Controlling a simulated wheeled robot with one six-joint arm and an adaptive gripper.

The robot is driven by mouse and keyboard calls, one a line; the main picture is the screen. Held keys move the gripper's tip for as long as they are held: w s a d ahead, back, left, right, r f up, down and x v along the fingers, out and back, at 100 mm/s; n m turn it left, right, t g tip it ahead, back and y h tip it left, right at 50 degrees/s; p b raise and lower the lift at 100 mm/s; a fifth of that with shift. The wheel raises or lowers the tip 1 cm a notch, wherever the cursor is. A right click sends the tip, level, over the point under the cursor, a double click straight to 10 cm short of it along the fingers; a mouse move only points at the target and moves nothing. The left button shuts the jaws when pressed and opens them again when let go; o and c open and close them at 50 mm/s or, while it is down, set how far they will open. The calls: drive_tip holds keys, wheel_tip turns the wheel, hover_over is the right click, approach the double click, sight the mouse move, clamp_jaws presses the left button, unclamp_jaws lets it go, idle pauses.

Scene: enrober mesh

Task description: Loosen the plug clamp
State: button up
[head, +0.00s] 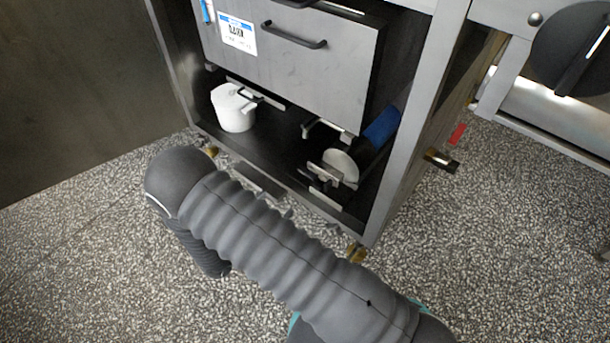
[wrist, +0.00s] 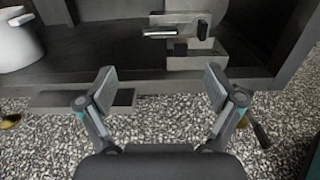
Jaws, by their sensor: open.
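A metal fitting that looks like the plug clamp (wrist: 185,27) shows at the upper middle of the wrist view, with a bright bar pointing left and a dark square below it. In the head view, metal pieces that look like the clamp (head: 324,172) sit beside a pale round disc (head: 341,166), low inside the open cabinet. My gripper (wrist: 160,87) is open and empty in the wrist view. Its two fingers are spread wide over the cabinet's front edge, below the clamp in the picture and apart from it.
A white pot (head: 233,108) stands on the cabinet floor at left. A grey drawer front (head: 290,62) with a black handle hangs above the opening. A cabinet post (head: 397,165) borders it at right. A blue cylinder (head: 383,127) lies behind the disc.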

sight(306, 174)
drive_tip(key=x, duration=1.3)
drive_tip(key=shift+w+d, duration=0.2)
drive_tip(key=c, duration=1.1)
